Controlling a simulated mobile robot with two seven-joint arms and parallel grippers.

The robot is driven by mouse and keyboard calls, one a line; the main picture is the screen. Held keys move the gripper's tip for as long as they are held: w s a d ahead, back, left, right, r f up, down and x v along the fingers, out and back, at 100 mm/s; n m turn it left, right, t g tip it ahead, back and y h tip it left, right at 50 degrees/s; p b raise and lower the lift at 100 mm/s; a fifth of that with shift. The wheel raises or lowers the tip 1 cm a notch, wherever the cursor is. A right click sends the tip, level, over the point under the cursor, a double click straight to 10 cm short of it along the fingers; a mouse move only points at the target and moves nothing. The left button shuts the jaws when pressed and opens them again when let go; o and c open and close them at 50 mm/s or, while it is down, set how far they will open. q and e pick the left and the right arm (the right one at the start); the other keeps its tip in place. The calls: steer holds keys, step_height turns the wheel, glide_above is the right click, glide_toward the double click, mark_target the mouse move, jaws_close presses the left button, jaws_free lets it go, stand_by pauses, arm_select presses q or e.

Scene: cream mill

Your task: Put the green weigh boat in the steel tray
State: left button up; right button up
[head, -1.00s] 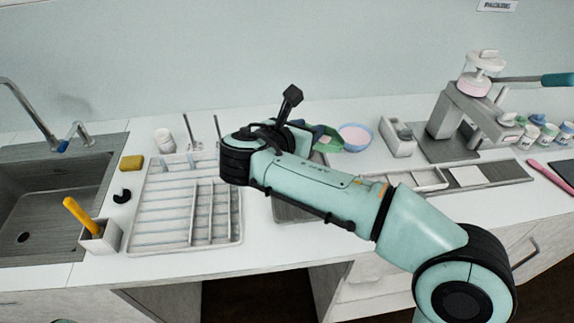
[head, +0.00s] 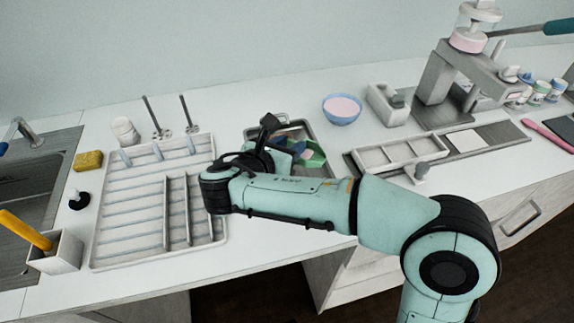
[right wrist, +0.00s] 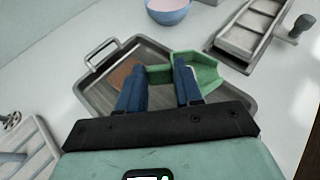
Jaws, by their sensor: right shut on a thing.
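The green weigh boat (right wrist: 205,68) is a shallow, angular tub. My right gripper (right wrist: 160,82) is shut on it, with the blue fingers at its near left part. The boat is over the steel tray (right wrist: 148,44), inside its outline in the right wrist view; I cannot tell whether it touches the tray floor. In the head view the boat (head: 314,157) shows just right of my gripper, and the tray's back rim (head: 285,121) shows behind my arm, which hides its near part. My left gripper is not in view.
A flat brown piece (right wrist: 122,72) lies in the tray's left part. A blue bowl with pink contents (head: 342,109) stands behind the tray. A white drying rack (head: 130,232) is to the left, and a divided grey tray (head: 395,155) to the right.

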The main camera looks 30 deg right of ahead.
step_height(320, 180, down, 5)
steer(key=shift+r+b, duration=0.1)
steer(key=shift+b, duration=0.65)
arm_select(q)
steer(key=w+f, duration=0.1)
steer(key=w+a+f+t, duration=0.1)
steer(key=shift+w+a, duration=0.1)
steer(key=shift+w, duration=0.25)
arm_select(e)
steer(key=shift+f, duration=0.25)
steer(key=o, duration=1)
steer(key=shift+r, duration=0.15)
